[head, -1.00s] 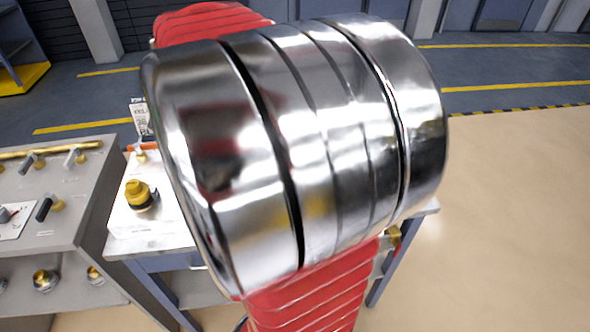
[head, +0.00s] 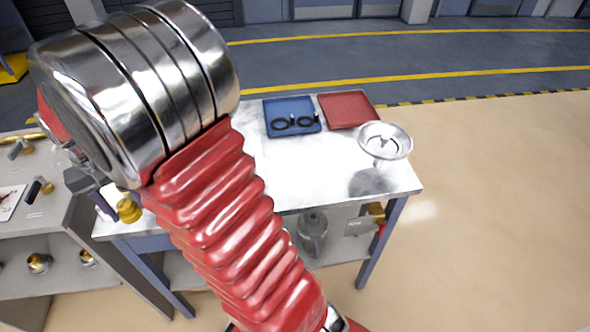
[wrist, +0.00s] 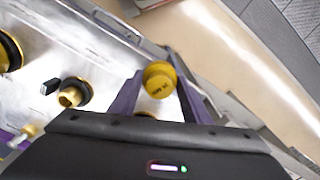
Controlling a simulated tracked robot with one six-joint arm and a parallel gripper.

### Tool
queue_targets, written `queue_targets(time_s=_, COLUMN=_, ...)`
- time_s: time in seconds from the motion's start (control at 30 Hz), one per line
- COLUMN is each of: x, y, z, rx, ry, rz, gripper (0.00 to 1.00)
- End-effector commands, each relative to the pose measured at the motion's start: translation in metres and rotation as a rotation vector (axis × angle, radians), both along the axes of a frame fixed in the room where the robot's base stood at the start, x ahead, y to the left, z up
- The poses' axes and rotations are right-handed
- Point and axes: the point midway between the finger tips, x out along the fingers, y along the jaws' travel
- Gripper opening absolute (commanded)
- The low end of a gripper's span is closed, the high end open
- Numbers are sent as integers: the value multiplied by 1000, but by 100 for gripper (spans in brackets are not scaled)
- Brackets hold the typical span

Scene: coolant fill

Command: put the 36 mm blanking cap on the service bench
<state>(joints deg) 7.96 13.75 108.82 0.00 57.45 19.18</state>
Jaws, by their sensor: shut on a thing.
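The yellow blanking cap (wrist: 160,82) is between the two fingers of my gripper (wrist: 157,88) in the wrist view, with small dark lettering on its face that I cannot read surely. My gripper is shut on it. In the head view a yellow cap (head: 128,210) shows at the fingers of my gripper (head: 108,204), over the left end of the service bench, partly behind my arm. The service bench (head: 315,180) has a pale worn top and blue-grey legs. Its left part is hidden by my arm.
On the bench are a blue tray (head: 292,107) with black rings, a red tray (head: 348,109) and a metal funnel (head: 385,142). The middle of the top is bare. A grey fitting stand (head: 60,225) is at left. A brass port (wrist: 70,93) shows in the wrist view.

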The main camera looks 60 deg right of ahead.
Motion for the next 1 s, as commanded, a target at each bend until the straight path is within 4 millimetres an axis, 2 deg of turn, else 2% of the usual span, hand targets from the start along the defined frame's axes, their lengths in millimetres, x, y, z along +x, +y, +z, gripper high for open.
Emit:
queue_targets(time_s=0.03, x=12, y=15, z=-10, rx=1, ry=3, rz=84, gripper=21)
queue_targets(time_s=0.1, x=26, y=31, z=-21, rx=1, ry=3, rz=194, gripper=21)
queue_targets(time_s=0.3, x=53, y=64, z=-42, rx=1, ry=1, rz=418, gripper=21)
queue_targets(time_s=0.47, x=60, y=72, z=-47, rx=0, ry=0, rz=476, gripper=21)
queue_targets(time_s=1.0, x=60, y=75, z=-47, rx=0, ry=0, rz=481, gripper=21)
